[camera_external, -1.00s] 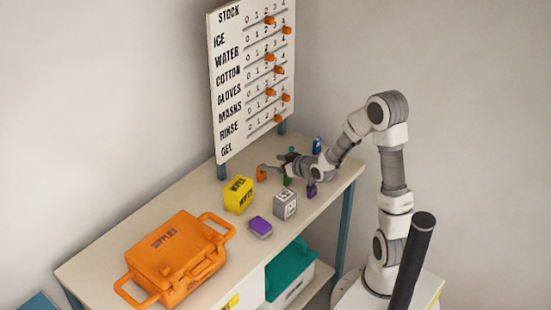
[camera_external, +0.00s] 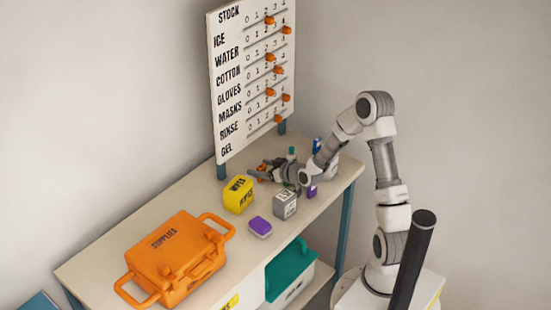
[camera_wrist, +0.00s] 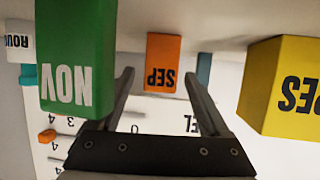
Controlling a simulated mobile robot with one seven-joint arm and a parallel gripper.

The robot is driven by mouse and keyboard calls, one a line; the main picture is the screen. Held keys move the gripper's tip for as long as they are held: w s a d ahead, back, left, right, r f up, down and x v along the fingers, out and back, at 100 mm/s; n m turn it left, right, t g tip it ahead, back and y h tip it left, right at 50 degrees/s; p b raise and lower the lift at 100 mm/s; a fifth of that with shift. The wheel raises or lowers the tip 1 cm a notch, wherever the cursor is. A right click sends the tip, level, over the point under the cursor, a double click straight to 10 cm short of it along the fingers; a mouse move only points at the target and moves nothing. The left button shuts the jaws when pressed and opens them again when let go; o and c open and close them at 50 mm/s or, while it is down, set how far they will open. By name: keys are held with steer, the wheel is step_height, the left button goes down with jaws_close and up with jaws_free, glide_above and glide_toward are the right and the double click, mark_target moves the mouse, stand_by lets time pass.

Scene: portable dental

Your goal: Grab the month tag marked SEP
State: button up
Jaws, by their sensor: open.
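The orange SEP tag (camera_wrist: 163,62) stands on the table, its lettering upside down in the wrist view, beyond and between my fingers. My gripper (camera_wrist: 158,78) is open, with one finger on either side of the tag's line and nothing held. In the outside view my gripper (camera_external: 258,170) is low over the table, and the orange tag (camera_external: 262,168) shows only in part behind the fingers. Whether the fingers reach past the tag is hard to tell. A green NOV tag (camera_wrist: 76,60) is close to the camera, left of my left finger.
A yellow box (camera_external: 238,195) stands left of my gripper, a grey box (camera_external: 285,204) in front, and a purple block (camera_external: 261,227) nearby. The orange supplies case (camera_external: 172,262) fills the table's left end. The stock board (camera_external: 228,110) stands behind.

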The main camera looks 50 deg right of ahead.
jaws_close()
stand_by(0.4)
steer(key=shift+r, duration=0.15)
